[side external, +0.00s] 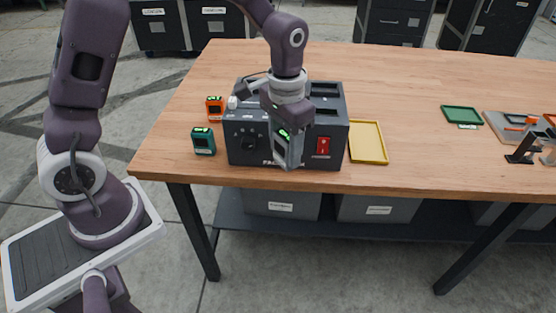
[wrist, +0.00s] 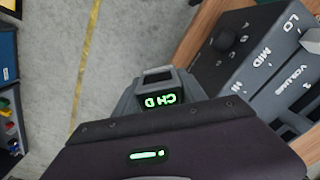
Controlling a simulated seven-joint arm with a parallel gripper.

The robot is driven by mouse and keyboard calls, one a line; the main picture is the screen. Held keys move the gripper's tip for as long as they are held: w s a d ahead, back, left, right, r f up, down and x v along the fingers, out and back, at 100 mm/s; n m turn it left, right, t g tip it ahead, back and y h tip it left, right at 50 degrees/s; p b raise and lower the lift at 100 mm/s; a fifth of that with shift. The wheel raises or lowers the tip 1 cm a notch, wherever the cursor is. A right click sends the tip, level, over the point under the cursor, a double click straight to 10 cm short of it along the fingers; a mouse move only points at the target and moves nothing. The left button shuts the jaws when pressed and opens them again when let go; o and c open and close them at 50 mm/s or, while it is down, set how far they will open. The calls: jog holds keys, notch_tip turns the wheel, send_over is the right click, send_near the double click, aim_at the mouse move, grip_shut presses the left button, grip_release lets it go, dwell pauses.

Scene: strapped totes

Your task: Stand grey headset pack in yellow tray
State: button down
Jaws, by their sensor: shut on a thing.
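The grey headset pack (side external: 284,137) has a lit green display and is in my gripper (side external: 289,150), in front of the dark case in the side view. My gripper is shut on the pack; the fingertips are hard to make out. The yellow tray (side external: 368,154) lies flat on the table just right of the dark case. It looks empty, and its left edge is close to the case.
A dark case (side external: 246,152) with top slots, a knob and a red switch stands behind my gripper; it also shows in the wrist view (wrist: 240,65). Orange (side external: 215,108) and teal (side external: 203,141) packs stand left of it. A green tray (side external: 462,112) lies right; clear wood lies between the trays.

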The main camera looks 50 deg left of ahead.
aim_at(283, 136)
jog(key=shift+s+f+n, duration=0.2)
jog(key=shift+f+n, duration=0.2)
jog(key=shift+f, duration=0.05)
notch_tip(283, 136, up, 22)
jog(key=r, duration=0.1)
jog(key=w+a+n, duration=0.4)
jog(key=a+n, duration=0.1)
jog(key=a, duration=0.6)
jog(key=w+a+n, duration=0.4)
jog(key=a, duration=0.6)
notch_tip(283, 136, down, 6)
jog(key=shift+s+r, duration=0.1)
notch_tip(283, 136, down, 10)
jog(key=shift+r, duration=0.15)
